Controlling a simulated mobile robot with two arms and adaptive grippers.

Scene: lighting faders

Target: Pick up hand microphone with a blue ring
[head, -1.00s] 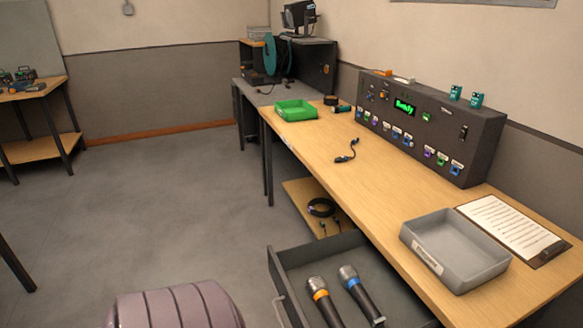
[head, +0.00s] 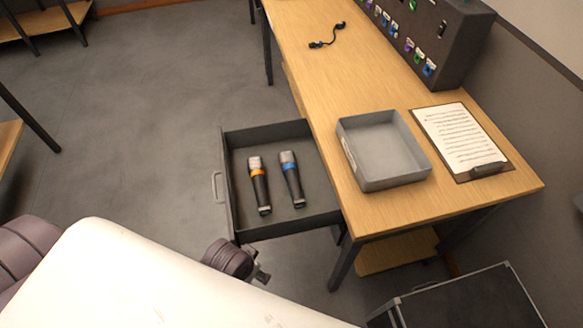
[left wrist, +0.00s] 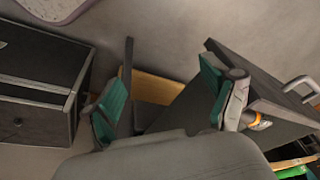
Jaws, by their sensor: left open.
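The hand microphone with a blue ring (head: 291,178) lies in the open dark drawer (head: 284,226), its grey head toward the back. A second microphone with an orange ring (head: 259,185) lies to its left, a small gap between them. My left gripper (head: 258,276) is outside the drawer, below its front corner in the head view, partly hidden by my white arm. In the left wrist view, its teal-padded fingers (left wrist: 165,98) are spread with nothing held between them. The blue ring does not show there. My right gripper is not in view.
The drawer sticks out from the wooden table (head: 300,50), its handle (head: 217,187) on the left. On the table are a grey tray (head: 352,160), a clipboard (head: 462,142), a black cable (head: 328,38) and a control box (head: 450,35). A dark case (head: 470,300) stands at lower right.

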